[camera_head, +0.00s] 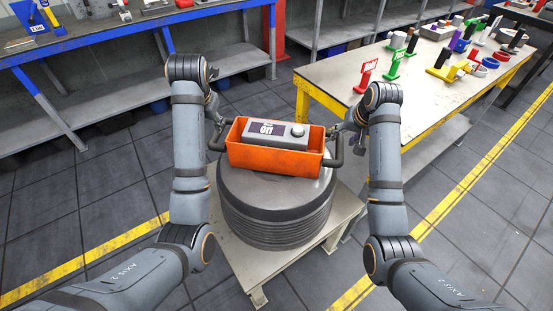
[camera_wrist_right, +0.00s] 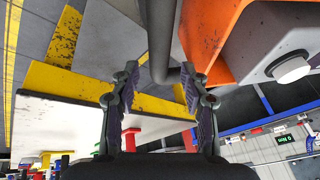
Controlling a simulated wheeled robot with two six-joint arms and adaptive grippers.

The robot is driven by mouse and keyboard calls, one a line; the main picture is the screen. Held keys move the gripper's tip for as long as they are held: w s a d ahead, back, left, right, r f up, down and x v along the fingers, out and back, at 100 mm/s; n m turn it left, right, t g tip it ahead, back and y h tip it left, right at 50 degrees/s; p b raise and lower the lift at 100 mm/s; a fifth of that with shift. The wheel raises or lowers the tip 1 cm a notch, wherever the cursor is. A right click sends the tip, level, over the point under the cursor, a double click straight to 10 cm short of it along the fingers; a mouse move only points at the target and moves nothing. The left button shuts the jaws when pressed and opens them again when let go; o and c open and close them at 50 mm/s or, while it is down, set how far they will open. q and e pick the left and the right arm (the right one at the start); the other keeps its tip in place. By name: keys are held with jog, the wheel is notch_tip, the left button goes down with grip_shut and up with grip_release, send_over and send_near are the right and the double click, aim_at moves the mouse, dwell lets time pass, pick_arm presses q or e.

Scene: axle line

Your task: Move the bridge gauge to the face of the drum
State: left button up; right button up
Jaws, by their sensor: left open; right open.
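The bridge gauge (camera_head: 272,158) is an orange trough holding a grey box with a dark display reading "Off" and a round knob. It appears over the top face of the dark ribbed drum (camera_head: 272,215); I cannot tell whether it touches it. A dark handle sticks out at each end. My left gripper (camera_head: 216,124) is open at the left handle (camera_head: 215,140). My right gripper (camera_head: 344,131) is open at the right handle (camera_head: 337,158). In the right wrist view the handle bar (camera_wrist_right: 160,45) lies between the spread fingers of my right gripper (camera_wrist_right: 160,82).
The drum stands on a low pale platform (camera_head: 256,284). A yellow-framed table (camera_head: 335,78) at the right holds red, green and yellow stands and several small parts. A blue-framed bench (camera_head: 130,27) runs along the back left. Tiled floor is free around the platform.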

jog(key=a+v, duration=0.1)
jog(key=v, duration=0.6)
jog(key=shift+s+d+r, duration=0.2)
jog(key=shift+d+r, duration=0.15)
jog(key=shift+d, duration=0.2)
